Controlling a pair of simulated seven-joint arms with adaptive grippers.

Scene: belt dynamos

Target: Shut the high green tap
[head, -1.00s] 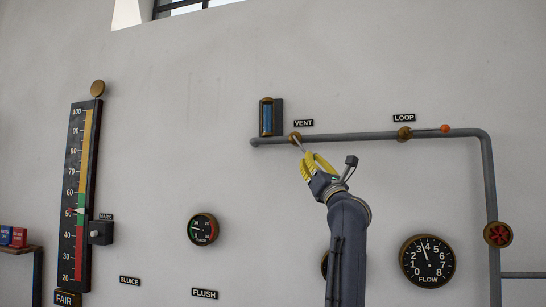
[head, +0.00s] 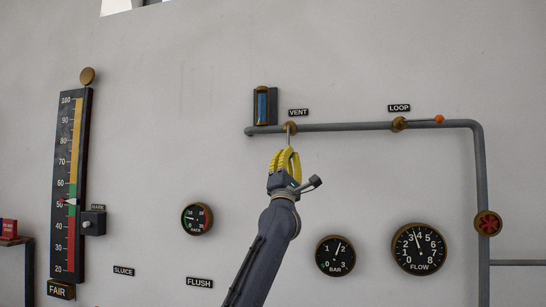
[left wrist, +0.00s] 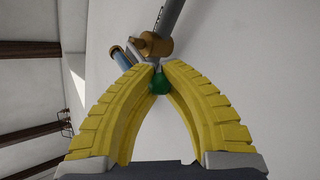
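The high green tap sits on the pipe under the VENT label. Its brass body (head: 290,127) shows in the head view, with a thin pale lever hanging almost straight down, across the pipe. Its green knob (left wrist: 159,84) shows in the left wrist view, between my yellow fingers near their tips. In the head view the fingers hide the knob. My left gripper (head: 288,151) is just below the tap body, its fingers closed in on the knob and lever end. My right gripper is out of view.
The LOOP tap (head: 399,124), with an orange knob, is on the same pipe (head: 345,127) to the right; its lever lies along the pipe. A blue sight glass (head: 263,105) stands left of the VENT label. A red handwheel (head: 487,223) and dials are lower.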

